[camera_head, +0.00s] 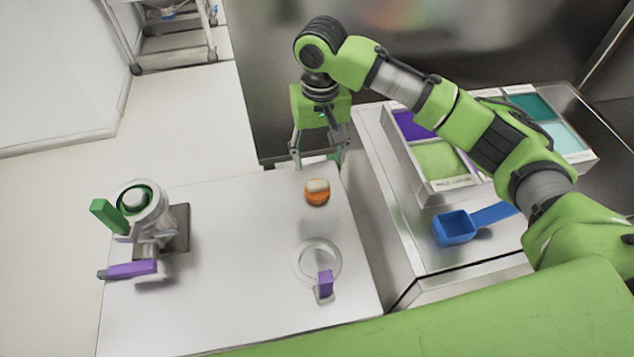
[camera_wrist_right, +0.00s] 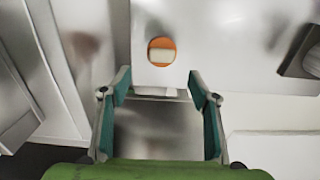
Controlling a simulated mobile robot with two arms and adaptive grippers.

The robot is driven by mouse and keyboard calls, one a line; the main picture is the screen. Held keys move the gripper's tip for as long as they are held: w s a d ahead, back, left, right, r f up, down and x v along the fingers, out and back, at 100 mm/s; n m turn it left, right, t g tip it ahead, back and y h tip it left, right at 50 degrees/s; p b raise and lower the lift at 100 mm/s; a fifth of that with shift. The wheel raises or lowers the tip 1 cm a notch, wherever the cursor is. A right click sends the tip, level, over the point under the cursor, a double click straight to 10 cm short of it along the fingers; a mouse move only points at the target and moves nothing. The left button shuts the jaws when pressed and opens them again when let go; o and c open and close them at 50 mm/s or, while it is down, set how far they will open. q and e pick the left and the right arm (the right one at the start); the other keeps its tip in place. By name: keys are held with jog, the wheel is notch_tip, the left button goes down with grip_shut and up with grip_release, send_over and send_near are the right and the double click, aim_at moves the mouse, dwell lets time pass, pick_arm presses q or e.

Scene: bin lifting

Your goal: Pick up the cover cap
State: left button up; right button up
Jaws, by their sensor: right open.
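A small round orange piece with a beige block on top (camera_head: 317,192) sits on the white table near its far right part; it looks like the cover cap, and it also shows in the right wrist view (camera_wrist_right: 162,43). A clear round ring-like part with a purple handle (camera_head: 325,284) lies nearer the front of the table. My right gripper (camera_head: 319,163) points down at the table's far edge, behind the orange piece and apart from it. In the right wrist view its fingers (camera_wrist_right: 159,84) are spread with nothing between them. My left gripper is out of view.
A metal device with green and purple handles (camera_head: 148,228) stands at the table's left. To the right, a steel counter holds a tray of coloured compartments (camera_head: 445,185) and a blue scoop (camera_head: 455,228). The middle of the white table (camera_head: 245,235) is clear.

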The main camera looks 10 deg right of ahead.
aim_at(318, 183)
notch_tip(318, 183, down, 4)
jog(key=shift+w, duration=0.1)
jog(key=shift+f, duration=0.2)
jog(key=shift+f+p, duration=0.3)
jog(key=shift+p, duration=0.15)
jog(key=f, duration=0.1)
jog(key=f+p, duration=0.1)
jog(key=f, duration=0.1)
jog(key=shift+a+f, duration=0.2)
jog(key=shift+f, duration=0.6)
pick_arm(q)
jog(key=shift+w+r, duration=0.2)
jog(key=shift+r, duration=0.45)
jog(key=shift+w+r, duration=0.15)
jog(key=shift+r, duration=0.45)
pick_arm(e)
jog(key=c, duration=1.1)
